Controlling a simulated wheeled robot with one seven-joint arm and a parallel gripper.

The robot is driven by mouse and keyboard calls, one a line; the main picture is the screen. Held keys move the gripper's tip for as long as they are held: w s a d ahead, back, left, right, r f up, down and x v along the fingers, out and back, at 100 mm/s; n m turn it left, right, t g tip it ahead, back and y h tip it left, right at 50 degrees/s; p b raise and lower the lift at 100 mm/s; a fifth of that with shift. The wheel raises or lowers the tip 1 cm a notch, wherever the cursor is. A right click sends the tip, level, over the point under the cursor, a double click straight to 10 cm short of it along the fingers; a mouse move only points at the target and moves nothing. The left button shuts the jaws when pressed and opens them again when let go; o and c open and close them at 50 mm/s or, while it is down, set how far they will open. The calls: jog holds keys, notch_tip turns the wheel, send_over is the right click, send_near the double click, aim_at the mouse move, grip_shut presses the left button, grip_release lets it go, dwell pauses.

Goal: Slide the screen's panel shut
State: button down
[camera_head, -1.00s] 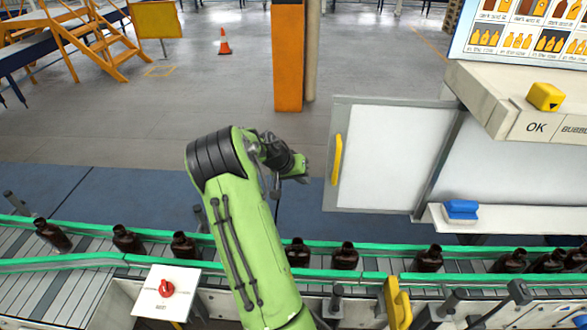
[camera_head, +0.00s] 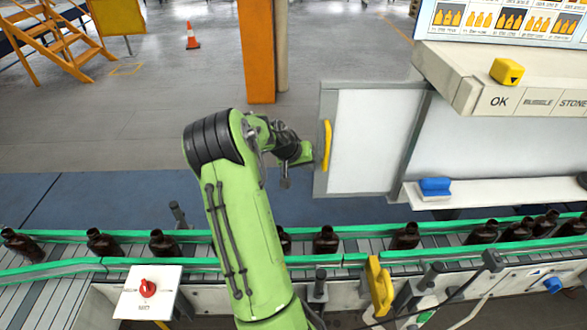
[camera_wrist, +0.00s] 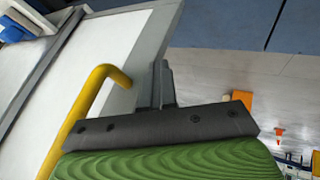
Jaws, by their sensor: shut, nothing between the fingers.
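The screen's panel (camera_head: 372,140) is a white sheet in a grey frame, standing out to the left of the fixed screen (camera_head: 470,150). A yellow upright handle (camera_head: 326,145) sits near its left edge. My gripper (camera_head: 312,152) is shut and empty, close to the left edge of the panel beside the handle. In the wrist view the shut fingers (camera_wrist: 162,85) lie by the panel's grey edge, outside the yellow handle (camera_wrist: 85,105). I cannot tell whether they touch the edge.
A conveyor with green rails (camera_head: 345,258) carries several amber bottles (camera_head: 326,240) below the panel. A ledge with a blue eraser (camera_head: 435,187) runs under the screen. A shelf with a yellow block (camera_head: 507,72) juts out at upper right. Open floor lies left of the panel.

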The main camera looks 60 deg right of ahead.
aim_at(369, 166)
jog(key=s+d+b, duration=0.1)
jog(key=s+d, duration=0.2)
jog(key=s, duration=0.3)
jog(key=s+d+b, duration=0.1)
jog(key=s+d, duration=0.2)
jog(key=s, duration=0.3)
jog(key=s+d+b, duration=0.1)
jog(key=s+d, duration=0.2)
jog(key=s, duration=0.3)
jog(key=shift+s+d, duration=0.15)
jog(key=shift+s, duration=0.15)
jog(key=w, duration=0.1)
jog(key=w+a, duration=0.1)
jog(key=w, duration=0.1)
jog(key=shift+f, duration=0.2)
jog(key=v, duration=0.4)
jog(key=w+b+v, duration=0.1)
jog(key=v, duration=0.1)
jog(key=shift+a+f, duration=0.2)
jog(key=shift+f, duration=0.15)
jog(key=v, duration=0.4)
jog(key=shift+s+d+r, duration=0.1)
jog(key=shift+s+r, duration=0.15)
jog(key=shift+s, duration=0.1)
jog(key=shift+w+a+r, duration=0.25)
jog(key=shift+a+r, duration=0.05)
jog(key=shift+a, duration=0.05)
jog(key=shift+d, duration=0.1)
